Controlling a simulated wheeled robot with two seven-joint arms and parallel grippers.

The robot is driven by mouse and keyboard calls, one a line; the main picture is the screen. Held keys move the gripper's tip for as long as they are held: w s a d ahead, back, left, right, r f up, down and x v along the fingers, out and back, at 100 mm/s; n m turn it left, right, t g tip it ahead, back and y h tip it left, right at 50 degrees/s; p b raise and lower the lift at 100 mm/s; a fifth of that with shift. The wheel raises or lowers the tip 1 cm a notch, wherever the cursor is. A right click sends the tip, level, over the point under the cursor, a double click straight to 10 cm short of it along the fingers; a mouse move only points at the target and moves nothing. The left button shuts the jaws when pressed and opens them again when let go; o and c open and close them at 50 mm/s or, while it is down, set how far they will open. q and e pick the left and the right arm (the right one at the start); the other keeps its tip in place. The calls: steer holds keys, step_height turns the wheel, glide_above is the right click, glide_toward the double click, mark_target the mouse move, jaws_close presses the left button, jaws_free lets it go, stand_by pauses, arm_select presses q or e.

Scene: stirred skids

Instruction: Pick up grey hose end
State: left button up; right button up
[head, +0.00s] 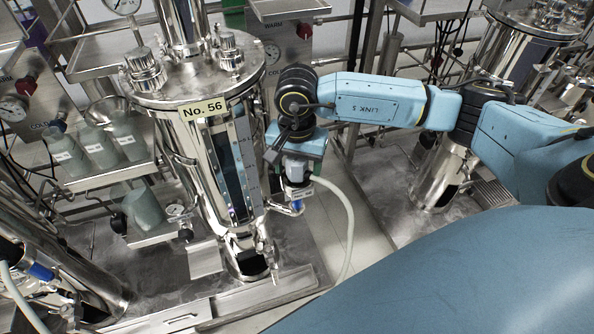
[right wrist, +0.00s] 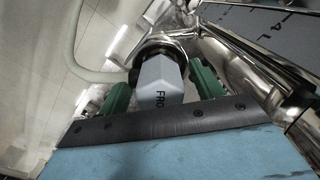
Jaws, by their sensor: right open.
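The grey hose end (head: 296,170) is a light grey block beside the tall steel vessel marked No. 56. A pale hose (head: 346,215) curves from it down towards the floor. My right gripper (head: 292,161) is directly above the grey hose end. In the right wrist view, the grey hose end (right wrist: 160,80), with partly visible dark lettering, lies between the two green fingers of my right gripper (right wrist: 162,86). The fingers are open, with a gap showing on the right; contact on the left I cannot tell. My left gripper is in neither view.
The No. 56 vessel (head: 195,95) stands close to the left of my right gripper. A steel skid tray (head: 268,292) lies below. Shelves with pale bottles (head: 100,147) are at the left. Another steel vessel (head: 436,172) stands behind my right arm.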

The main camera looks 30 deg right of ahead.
steer(key=shift+c, duration=0.5)
steer(key=c, duration=1.2)
steer(key=shift+o, duration=0.2)
steer(key=shift+r, duration=0.1)
